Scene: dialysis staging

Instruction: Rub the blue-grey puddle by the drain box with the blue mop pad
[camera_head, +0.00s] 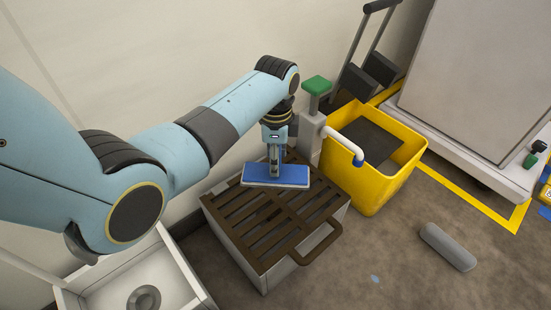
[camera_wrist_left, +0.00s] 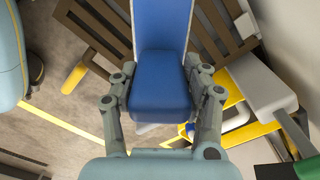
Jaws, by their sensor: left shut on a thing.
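The blue mop pad (camera_head: 290,173), with a pale lower edge, is over the far part of the drain box's (camera_head: 236,248) brown slatted top. I cannot tell whether it touches the slats. My left gripper (camera_head: 273,163) is shut on the pad's upper part, coming down from above. In the left wrist view the blue pad (camera_wrist_left: 160,85) sits between the two fingers of the gripper (camera_wrist_left: 162,72). A small blue-grey puddle (camera_head: 375,279) lies on the brown floor, to the right of the drain box's near side. My right gripper is not in view.
A yellow bucket (camera_head: 384,190) stands right of the drain box, beside a green-topped post (camera_head: 316,86) with a white spout. A grey rounded block (camera_head: 448,246) lies on the floor at right. A white basin (camera_head: 185,275) is at lower left. Floor around the puddle is clear.

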